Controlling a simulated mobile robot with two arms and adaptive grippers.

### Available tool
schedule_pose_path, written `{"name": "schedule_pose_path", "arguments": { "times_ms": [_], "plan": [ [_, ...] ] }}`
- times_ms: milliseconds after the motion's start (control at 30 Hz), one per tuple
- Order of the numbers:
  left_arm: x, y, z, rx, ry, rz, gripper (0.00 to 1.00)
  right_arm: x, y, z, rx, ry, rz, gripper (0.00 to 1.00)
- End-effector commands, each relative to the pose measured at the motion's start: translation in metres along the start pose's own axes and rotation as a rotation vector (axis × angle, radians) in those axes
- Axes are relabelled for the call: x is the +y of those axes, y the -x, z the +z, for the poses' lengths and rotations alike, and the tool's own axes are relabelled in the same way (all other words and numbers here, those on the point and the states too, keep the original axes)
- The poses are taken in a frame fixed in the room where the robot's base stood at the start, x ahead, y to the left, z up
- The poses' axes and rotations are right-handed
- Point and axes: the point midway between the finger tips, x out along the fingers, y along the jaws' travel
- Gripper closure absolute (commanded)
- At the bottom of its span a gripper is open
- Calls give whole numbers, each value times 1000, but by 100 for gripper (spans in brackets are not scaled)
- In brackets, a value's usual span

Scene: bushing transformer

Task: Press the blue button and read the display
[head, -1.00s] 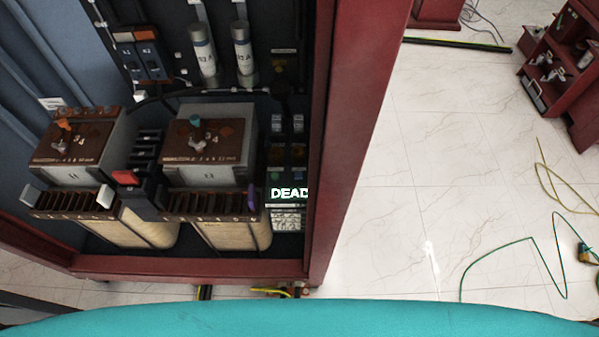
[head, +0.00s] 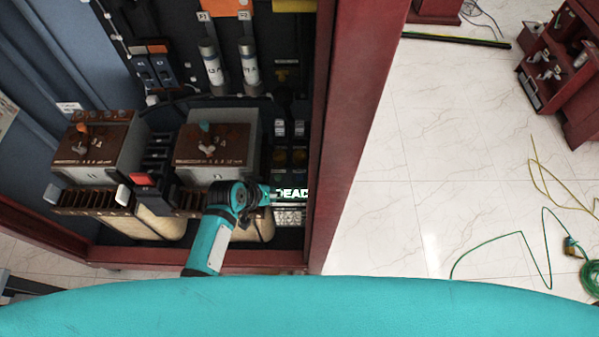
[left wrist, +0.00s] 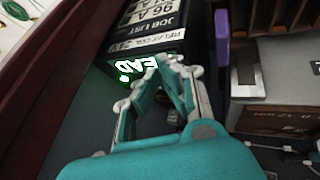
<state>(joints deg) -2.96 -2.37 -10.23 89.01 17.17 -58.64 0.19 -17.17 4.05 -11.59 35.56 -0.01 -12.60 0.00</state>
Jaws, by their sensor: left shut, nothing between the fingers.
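The small display (head: 295,194) glows with white-green letters low on the right side of the cabinet. In the head view my left gripper overlaps its left end, leaving about "EAD" clear; the letters also show in the left wrist view (left wrist: 137,68), beyond the fingertips. My left gripper (head: 268,193) is at the display's left edge, and in the wrist view its fingers (left wrist: 160,66) are shut and empty. I cannot tell whether they touch the panel. I cannot make out a blue button; small dark and yellowish round parts (head: 290,158) sit above the display. My right gripper is not in view.
Two transformers (head: 215,143) with brown tops stand left of the display. The cabinet's red frame post (head: 345,130) rises close on the right. Labelled cylinders (head: 212,66) hang above. The tiled floor right of the post is open, with loose cables (head: 548,225).

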Motion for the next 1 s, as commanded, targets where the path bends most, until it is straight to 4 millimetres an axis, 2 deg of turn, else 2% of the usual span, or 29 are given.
{"name": "schedule_pose_path", "arguments": {
  "times_ms": [33,200,333,500,833,1000],
  "plan": [
    [14,3,-22,23,6,31,100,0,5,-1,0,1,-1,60],
    [54,11,-78,78,23,125,100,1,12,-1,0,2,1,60],
    [75,16,-104,103,30,175,100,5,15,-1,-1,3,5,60],
    [83,18,-114,112,33,195,100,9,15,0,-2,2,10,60],
    [82,17,-113,112,33,194,100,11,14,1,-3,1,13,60],
    [79,10,-109,112,33,194,100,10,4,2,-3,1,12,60]
  ]
}}
